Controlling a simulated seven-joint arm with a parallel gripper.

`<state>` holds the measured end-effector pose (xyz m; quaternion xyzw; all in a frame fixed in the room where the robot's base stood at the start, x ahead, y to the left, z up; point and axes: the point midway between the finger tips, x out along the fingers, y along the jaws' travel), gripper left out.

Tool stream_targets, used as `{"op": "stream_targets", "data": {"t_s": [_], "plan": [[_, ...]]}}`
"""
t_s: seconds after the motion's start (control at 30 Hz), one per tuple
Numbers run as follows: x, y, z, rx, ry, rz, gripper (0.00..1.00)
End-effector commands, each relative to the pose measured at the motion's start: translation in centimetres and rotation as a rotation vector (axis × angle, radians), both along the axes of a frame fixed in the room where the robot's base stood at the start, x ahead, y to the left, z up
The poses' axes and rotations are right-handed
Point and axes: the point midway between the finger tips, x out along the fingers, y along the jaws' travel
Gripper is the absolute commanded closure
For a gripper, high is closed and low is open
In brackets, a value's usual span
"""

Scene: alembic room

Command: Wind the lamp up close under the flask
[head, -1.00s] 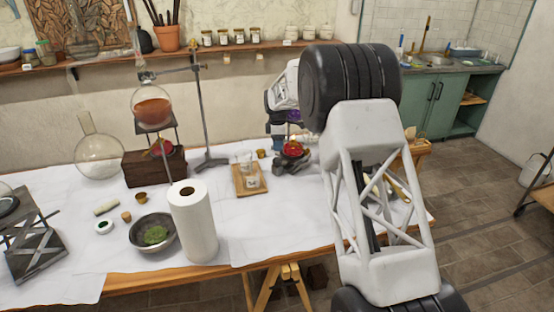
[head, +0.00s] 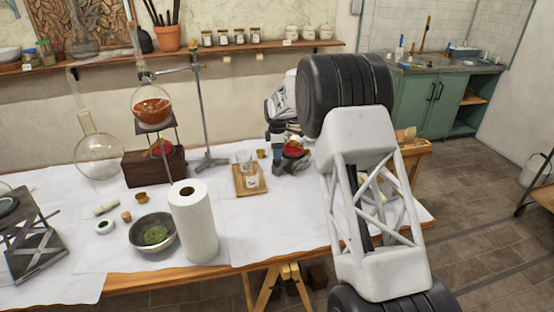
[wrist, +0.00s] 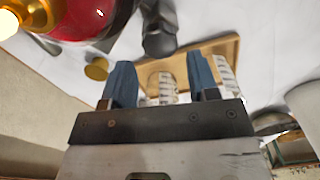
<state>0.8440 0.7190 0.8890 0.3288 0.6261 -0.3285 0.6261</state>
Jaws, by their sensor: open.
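The round flask (head: 152,108) holds orange-brown liquid and hangs in a stand's clamp at the left of the head view. A red lamp (head: 294,150) stands on the table right of the wooden tray; dark parts around its base are unclear. In the wrist view a red lamp body (wrist: 88,18) with a brass collar and a bright glow fills the upper left. In the head view my gripper (head: 276,128) is beside the lamp, partly hidden by my arm.
A wooden tray (head: 240,191) with glassware lies left of the lamp. The stand (head: 205,120), wooden box (head: 140,171), paper roll (head: 195,230), bowl (head: 138,233) and large empty flask (head: 98,157) occupy the left. A dark object (wrist: 158,28) lies ahead of the fingers.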

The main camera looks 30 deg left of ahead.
Motion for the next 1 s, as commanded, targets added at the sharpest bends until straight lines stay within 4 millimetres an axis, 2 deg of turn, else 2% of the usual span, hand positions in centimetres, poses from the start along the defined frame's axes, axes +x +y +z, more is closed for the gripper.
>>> {"op": "stream_targets", "data": {"t_s": [0.1, 0.33, 0.77, 1.0], "plan": [[0.0, 0.0, -1.6, -0.001, 0.002, 0.0, 0.46], [0.0, 0.0, -3.7, -0.001, 0.002, 0.0, 0.46], [0.0, 0.0, -4.4, -0.001, 0.001, 0.0, 0.46], [0.0, 0.0, -4.3, -0.001, 0.001, 0.0, 0.8]]}}
